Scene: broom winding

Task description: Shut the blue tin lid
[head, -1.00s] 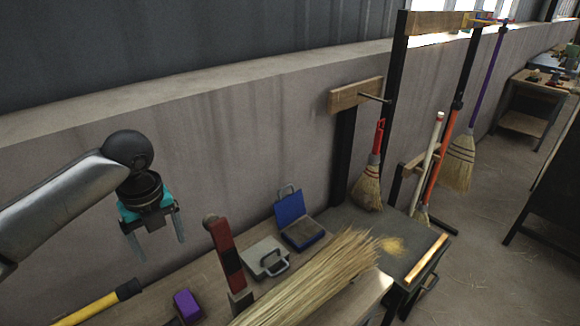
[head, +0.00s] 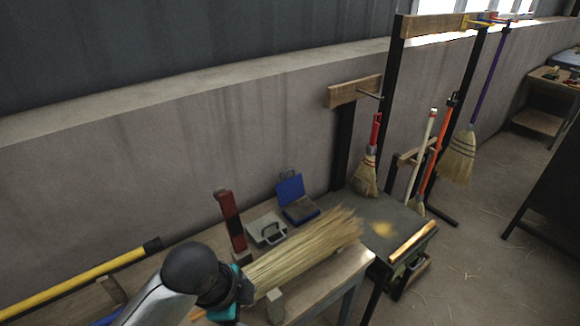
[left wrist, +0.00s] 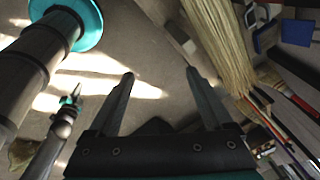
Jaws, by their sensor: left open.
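The blue tin (head: 302,214) stands open on the bench against the wall in the head view, its blue lid (head: 291,189) raised at the back. It also shows at the upper right of the left wrist view (left wrist: 267,37). My left gripper (head: 240,290) is low at the bench's front, left of and nearer than the tin, its fingers mostly hidden there. In the left wrist view its fingers (left wrist: 160,80) are apart with nothing between them. What looks like my right gripper (left wrist: 70,100) is small at the left of that view, too small to judge.
A straw bundle (head: 300,252) lies between my left gripper and the tin. A grey tin (head: 265,230) and a red-and-black upright tool (head: 231,220) stand left of the blue tin. A yellow handle (head: 80,283) lies left. Brooms (head: 366,175) hang right.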

